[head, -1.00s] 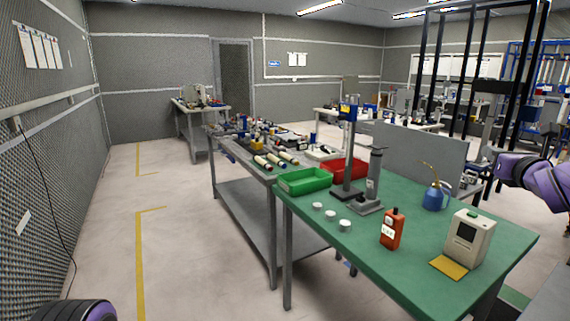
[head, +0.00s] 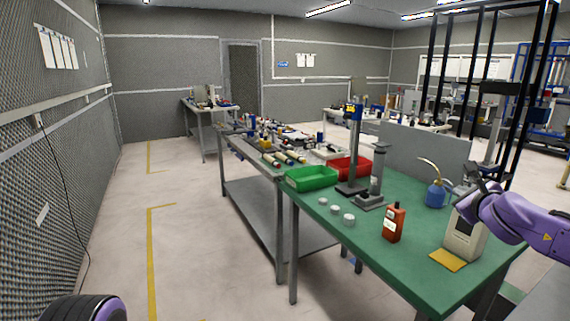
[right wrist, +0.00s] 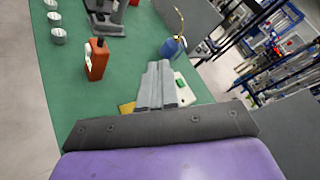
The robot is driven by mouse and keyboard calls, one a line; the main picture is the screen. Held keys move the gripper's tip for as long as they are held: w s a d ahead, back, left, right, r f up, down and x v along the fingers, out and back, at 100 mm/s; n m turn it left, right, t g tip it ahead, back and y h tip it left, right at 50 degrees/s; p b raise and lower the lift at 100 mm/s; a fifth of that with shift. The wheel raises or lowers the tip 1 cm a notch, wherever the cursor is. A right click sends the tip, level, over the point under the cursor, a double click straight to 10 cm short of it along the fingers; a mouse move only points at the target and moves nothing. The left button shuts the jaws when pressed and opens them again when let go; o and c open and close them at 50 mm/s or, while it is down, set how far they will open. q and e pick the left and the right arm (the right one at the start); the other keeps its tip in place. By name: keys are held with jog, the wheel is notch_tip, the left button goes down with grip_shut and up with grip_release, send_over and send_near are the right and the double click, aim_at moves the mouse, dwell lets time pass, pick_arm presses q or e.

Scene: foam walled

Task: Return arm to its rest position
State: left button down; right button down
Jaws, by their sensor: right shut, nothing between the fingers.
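My right arm comes in from the right in the head view, purple with a dark wrist. Its gripper (head: 472,172) is above the back right of the green-topped table (head: 400,262), in front of the upper part of a beige box-shaped device (head: 459,240). In the right wrist view the gripper's grey fingers (right wrist: 163,75) are together and empty, and the device (right wrist: 183,88) is mostly hidden behind them. My left gripper is out of view; only a dark and purple part of my own body shows at the bottom left of the head view.
On the green table stand an orange bottle (head: 393,223), a blue oil can (head: 435,194), a green bin (head: 311,179), a red bin (head: 350,168), a stand (head: 353,150) and several small white discs. Bare floor (head: 190,240) lies to the left.

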jog(key=s+a+f+n+g, duration=0.2)
jog(key=s+a+f+n, duration=0.25)
jog(key=f, duration=0.55)
jog(key=s+a+f+n+g, duration=0.1)
jog(key=s+a+f+n, duration=0.3)
jog(key=f, duration=0.6)
jog(key=s+a+f+n+g, duration=0.25)
jog(key=a+f+n, duration=0.3)
jog(key=f, duration=0.55)
jog(key=s+f+n+g, duration=0.2)
jog(key=s+f, duration=0.4)
jog(key=s, duration=0.4)
jog(key=s+a+f+n+g, duration=0.1)
jog(key=s+f+n, duration=0.3)
jog(key=s, duration=0.7)
jog(key=s+a+f+n+g, duration=0.1)
jog(key=s+f+n+g, duration=0.2)
jog(key=s+f, duration=0.5)
jog(key=s, duration=0.3)
jog(key=shift+f+n+y, duration=0.15)
jog(key=shift+n+y, duration=0.15)
jog(key=shift+n, duration=0.1)
